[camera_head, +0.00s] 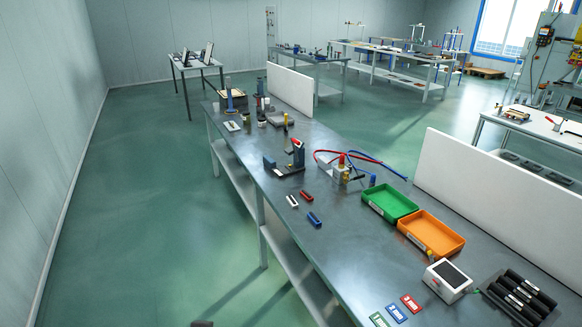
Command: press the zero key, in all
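A small white box-shaped device with a dark square top (447,280) stands on the workbench at the lower right. It looks like a weighing scale. Its front face is turned towards the lower left of the picture. A zero key is too small to make out on it. Nothing rests on its dark top. Neither of my grippers can be made out in the head view.
A black slotted rack (522,298) stands right of the device, and an orange bin (458,236) and green bin (408,198) behind it. Small labelled plates (411,303) lie in front. A white panel (500,185) borders the workbench (345,245), whose near left part is clear.

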